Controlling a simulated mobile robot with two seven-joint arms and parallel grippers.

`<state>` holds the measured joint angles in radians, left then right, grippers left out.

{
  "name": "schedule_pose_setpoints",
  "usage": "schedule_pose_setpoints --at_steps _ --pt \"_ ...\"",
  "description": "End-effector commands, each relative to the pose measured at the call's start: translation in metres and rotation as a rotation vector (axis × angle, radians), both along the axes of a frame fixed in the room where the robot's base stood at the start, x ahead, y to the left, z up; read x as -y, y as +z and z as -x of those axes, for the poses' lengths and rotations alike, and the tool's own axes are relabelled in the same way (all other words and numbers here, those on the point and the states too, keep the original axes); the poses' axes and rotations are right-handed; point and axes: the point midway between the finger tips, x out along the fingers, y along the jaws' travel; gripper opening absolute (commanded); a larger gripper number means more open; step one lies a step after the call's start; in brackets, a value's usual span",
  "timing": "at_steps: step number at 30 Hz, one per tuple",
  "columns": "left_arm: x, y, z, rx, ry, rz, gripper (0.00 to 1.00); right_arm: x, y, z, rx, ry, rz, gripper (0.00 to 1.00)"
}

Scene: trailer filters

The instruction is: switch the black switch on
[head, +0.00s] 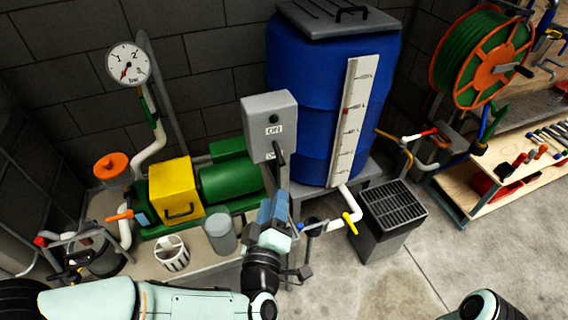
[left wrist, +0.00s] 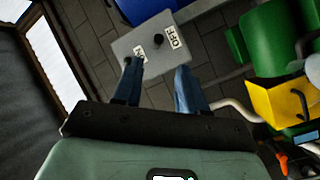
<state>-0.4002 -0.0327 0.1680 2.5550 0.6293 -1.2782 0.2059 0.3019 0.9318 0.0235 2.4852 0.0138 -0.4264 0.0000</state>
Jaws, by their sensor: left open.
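A black switch lever (head: 280,151) sticks out below that label and partly covers a lower label. In the left wrist view the box (left wrist: 130,44) lies ahead of the fingertips, and the black switch (left wrist: 158,40) shows between two labels. My left gripper (head: 273,206) is open and empty, just below the box. In the left wrist view its two blue fingers (left wrist: 156,76) are apart, with a gap seen before the box. My right gripper is out of view.
A blue tank (head: 300,80) stands behind the box. A yellow and green pump (head: 176,188) is to the left, with a grey cup (head: 220,234) near my arm. A black grated bin (head: 392,215) and yellow-handled valve (head: 350,224) are to the right. Floor at lower right is clear.

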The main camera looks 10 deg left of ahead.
Motion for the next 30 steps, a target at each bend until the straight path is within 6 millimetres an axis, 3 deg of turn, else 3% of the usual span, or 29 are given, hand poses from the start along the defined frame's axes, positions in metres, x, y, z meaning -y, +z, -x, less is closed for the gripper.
schedule_pose_setpoints --at_steps 8,21,30 --pt "-0.004 0.007 -0.025 0.008 0.008 0.004 0.41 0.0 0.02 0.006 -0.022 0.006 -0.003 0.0" --pt "-0.015 0.004 -0.112 0.01 0.007 0.005 0.41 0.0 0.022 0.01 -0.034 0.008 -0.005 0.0" --pt "-0.017 0.004 -0.132 0.009 0.005 0.005 0.41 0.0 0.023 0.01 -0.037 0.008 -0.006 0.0"
